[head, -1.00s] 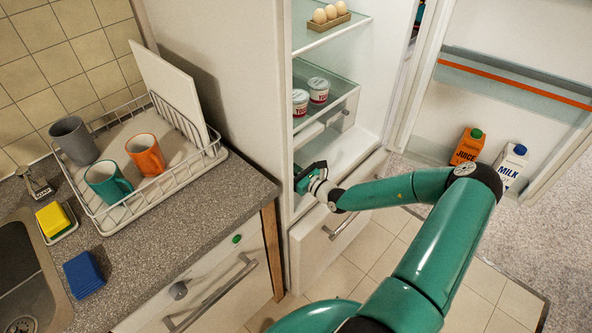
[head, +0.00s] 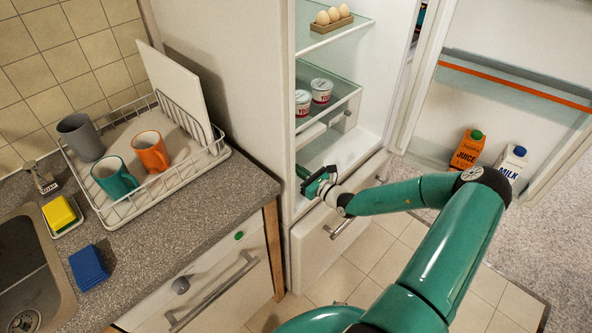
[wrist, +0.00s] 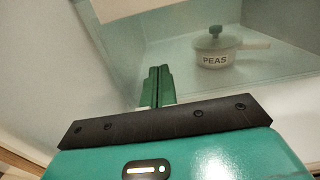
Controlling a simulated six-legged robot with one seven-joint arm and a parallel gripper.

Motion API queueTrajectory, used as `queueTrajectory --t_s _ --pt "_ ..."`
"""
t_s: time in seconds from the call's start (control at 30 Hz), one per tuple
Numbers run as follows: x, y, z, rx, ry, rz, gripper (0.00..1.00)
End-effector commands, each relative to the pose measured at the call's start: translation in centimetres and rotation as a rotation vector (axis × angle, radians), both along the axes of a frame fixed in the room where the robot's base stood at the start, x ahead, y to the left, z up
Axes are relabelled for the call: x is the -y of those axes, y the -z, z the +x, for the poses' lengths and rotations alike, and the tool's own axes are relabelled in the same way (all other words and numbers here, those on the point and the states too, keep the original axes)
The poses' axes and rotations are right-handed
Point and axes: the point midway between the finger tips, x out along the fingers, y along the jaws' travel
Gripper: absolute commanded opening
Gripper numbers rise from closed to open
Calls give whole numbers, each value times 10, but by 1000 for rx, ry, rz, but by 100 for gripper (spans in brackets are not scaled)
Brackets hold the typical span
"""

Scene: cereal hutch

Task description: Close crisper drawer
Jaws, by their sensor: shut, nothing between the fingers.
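The crisper drawer (head: 338,121) appears to be the pale, see-through box under the glass shelf with the yogurt tubs in the open fridge. A small dark grip shows at its right. I cannot tell exactly how far it stands out. My gripper (head: 308,178) is below it, at the left of the fridge's lower compartment, apart from the drawer front. In the wrist view my gripper's green fingers (wrist: 158,86) are together with nothing between them. They point into a pale compartment where a pot labelled PEAS (wrist: 215,50) stands further back, clear of the fingers.
The fridge door (head: 500,110) is open at right, holding juice (head: 467,150) and milk (head: 509,163) cartons. Yogurt tubs (head: 321,90) and eggs (head: 333,16) stand on shelves. A lower drawer with a bar handle (head: 341,228) is beneath my arm. The counter (head: 215,205) is at left.

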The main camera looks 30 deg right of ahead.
Motion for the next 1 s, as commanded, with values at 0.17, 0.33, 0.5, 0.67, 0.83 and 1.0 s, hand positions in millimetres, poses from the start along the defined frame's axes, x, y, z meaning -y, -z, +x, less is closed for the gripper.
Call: queueTrajectory --t_s 0.17,0.33,0.5,0.67,0.83,1.0 --pt "11 0 -18 0 0 -2 0" --pt "22 0 -46 -1 -2 -3 0" --pt "32 1 -74 -1 -2 -3 0" --pt "37 1 -88 -1 -3 0 0" --pt "38 1 -92 0 -4 -1 0" --pt "38 1 -93 0 -3 -1 0"
